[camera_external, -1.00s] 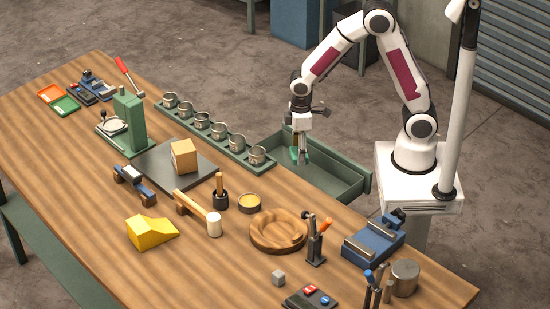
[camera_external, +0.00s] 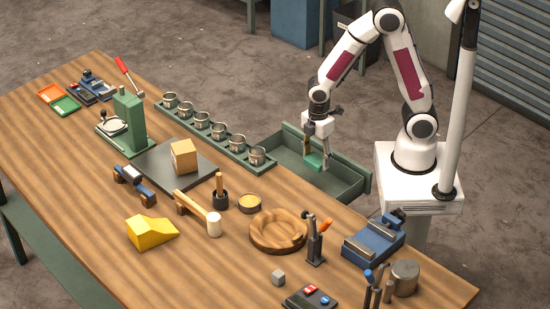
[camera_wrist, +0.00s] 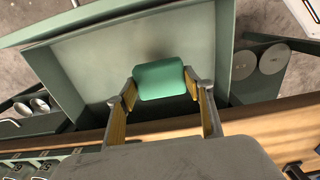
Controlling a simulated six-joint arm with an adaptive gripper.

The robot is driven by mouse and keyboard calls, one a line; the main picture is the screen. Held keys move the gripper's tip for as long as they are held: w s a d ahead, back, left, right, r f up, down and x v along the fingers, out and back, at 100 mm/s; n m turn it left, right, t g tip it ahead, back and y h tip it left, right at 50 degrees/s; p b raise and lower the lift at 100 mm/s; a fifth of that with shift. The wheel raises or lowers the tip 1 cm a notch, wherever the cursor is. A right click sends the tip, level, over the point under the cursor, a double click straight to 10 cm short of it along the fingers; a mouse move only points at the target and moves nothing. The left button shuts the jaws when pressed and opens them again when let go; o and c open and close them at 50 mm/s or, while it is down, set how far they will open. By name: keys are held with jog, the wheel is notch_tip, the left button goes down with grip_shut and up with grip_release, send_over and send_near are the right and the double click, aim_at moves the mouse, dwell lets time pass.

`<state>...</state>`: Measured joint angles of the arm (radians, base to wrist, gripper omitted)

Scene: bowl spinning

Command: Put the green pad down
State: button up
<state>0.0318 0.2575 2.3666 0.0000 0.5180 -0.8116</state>
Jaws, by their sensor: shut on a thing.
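The green pad (camera_external: 314,161) is a small rounded block between the fingers of my gripper (camera_external: 316,155). In the wrist view the pad (camera_wrist: 160,80) sits between the two fingertips of my gripper (camera_wrist: 160,84), which is shut on it. Pad and gripper are over the open green drawer (camera_external: 345,186) at the table's far edge. The drawer's inside (camera_wrist: 85,68) looks empty behind the pad in the wrist view. I cannot tell how high the pad is above the drawer floor.
A green rack (camera_external: 238,157) of several metal cups lies left of the drawer. A wooden bowl (camera_external: 262,242), a small yellow-filled dish (camera_external: 249,203) and a blue vise-like tool (camera_external: 372,243) stand on the table (camera_external: 100,222) in front of the drawer.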

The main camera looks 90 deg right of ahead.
aim_at(316, 171)
dwell(0.4)
jog(key=shift+f, duration=2.9)
jog(key=shift+f, duration=0.15)
jog(key=shift+f, duration=1.75)
jog(key=shift+f, duration=0.1)
jog(key=o, duration=1.1)
